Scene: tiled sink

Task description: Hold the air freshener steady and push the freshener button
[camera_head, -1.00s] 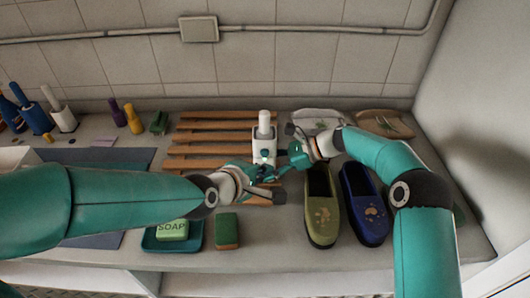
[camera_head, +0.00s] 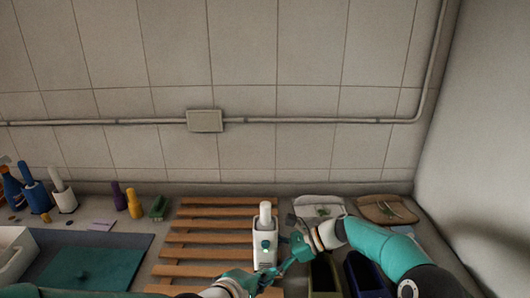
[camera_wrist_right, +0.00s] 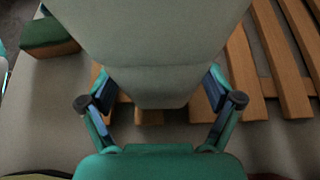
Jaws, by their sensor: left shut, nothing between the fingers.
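The white air freshener (camera_head: 265,250) stands upright on the wooden rack, its teal button (camera_head: 266,245) facing me. In the right wrist view its pale body (camera_wrist_right: 155,50) fills the upper middle. My right gripper (camera_wrist_right: 163,92) has one finger on each side of the body, and both pads appear to touch it. In the head view my right gripper (camera_head: 280,262) reaches in from the right. My left gripper (camera_head: 268,274) is shut and empty, low in front of the freshener and close to the right fingers. Whether it touches the freshener is unclear.
The slatted rack (camera_head: 200,238) extends left of the freshener. Bottles (camera_head: 33,190) stand at the far left. A green-brown sponge (camera_wrist_right: 48,38) shows in the wrist view.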

